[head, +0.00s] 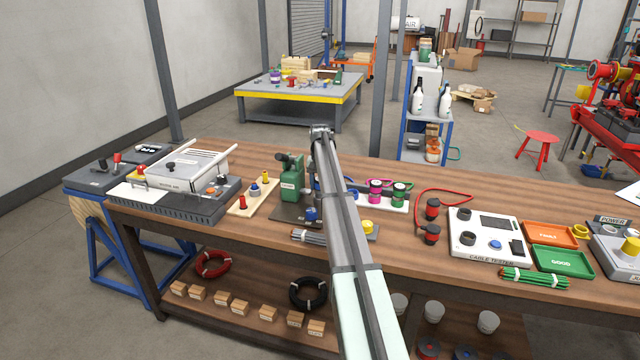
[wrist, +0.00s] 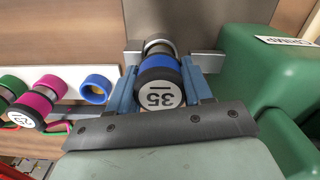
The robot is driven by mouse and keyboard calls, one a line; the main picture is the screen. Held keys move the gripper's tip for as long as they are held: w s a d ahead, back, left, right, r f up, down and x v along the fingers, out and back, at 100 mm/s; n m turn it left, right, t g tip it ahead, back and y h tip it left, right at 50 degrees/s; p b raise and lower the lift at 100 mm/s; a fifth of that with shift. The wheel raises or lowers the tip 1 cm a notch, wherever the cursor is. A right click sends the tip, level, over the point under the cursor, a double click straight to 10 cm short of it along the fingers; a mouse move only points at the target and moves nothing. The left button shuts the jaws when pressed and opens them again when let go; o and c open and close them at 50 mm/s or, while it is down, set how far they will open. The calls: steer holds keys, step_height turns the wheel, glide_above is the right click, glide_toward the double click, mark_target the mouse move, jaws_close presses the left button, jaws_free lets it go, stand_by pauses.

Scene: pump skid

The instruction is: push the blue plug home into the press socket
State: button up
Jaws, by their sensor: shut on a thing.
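The blue plug (wrist: 158,78) has a black end cap marked 35 and a silver collar at its far end. My gripper (wrist: 160,92) is shut on it, with one blue finger on each side. The silver collar lies against or just over a grey metal plate (wrist: 207,62) beside the green press (wrist: 268,75). The press socket itself is hidden behind the plug, and I cannot tell how deep the plug sits.
Left of the plug, a white strip (wrist: 68,82) holds an open blue ring (wrist: 97,88), a magenta plug (wrist: 38,106) and a green plug. The press body stands close on the right. In the head view, a board with small coloured parts (head: 254,195) lies left of the press.

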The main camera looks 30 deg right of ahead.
steer(key=shift+f, duration=0.85)
stand_by(0.4)
steer(key=o, duration=1.3)
steer(key=shift+c, duration=0.2)
step_height(320, 180, up, 14)
steer(key=shift+f, duration=0.1)
